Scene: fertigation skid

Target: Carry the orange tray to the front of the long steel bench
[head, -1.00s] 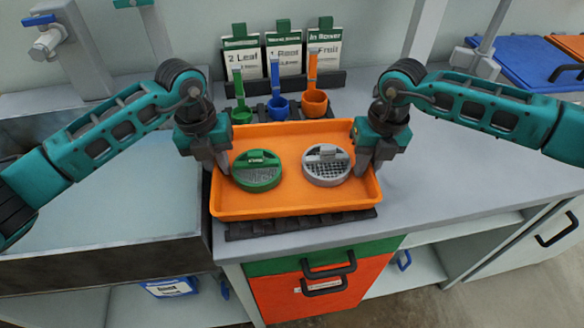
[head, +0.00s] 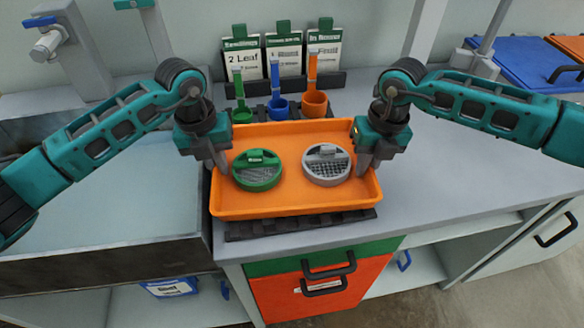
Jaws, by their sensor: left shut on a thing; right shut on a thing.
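The orange tray (head: 300,203) is in the middle of the head view, over a dark ribbed mat (head: 300,225) on the grey bench top. A green round strainer-like lid (head: 258,170) and a grey one (head: 326,166) lie in the tray. My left gripper (head: 218,165) is shut on the tray's left side wall. My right gripper (head: 366,160) is shut on its right side wall. The fingertips are partly hidden by the walls. The tray looks level; I cannot tell whether it touches the mat.
Green (head: 242,112), blue (head: 279,106) and orange (head: 315,102) scoops stand behind the tray, before three label cards (head: 283,55). A sink basin (head: 110,210) is at left. Bench top (head: 450,165) to the right is clear up to a blue lid (head: 520,65).

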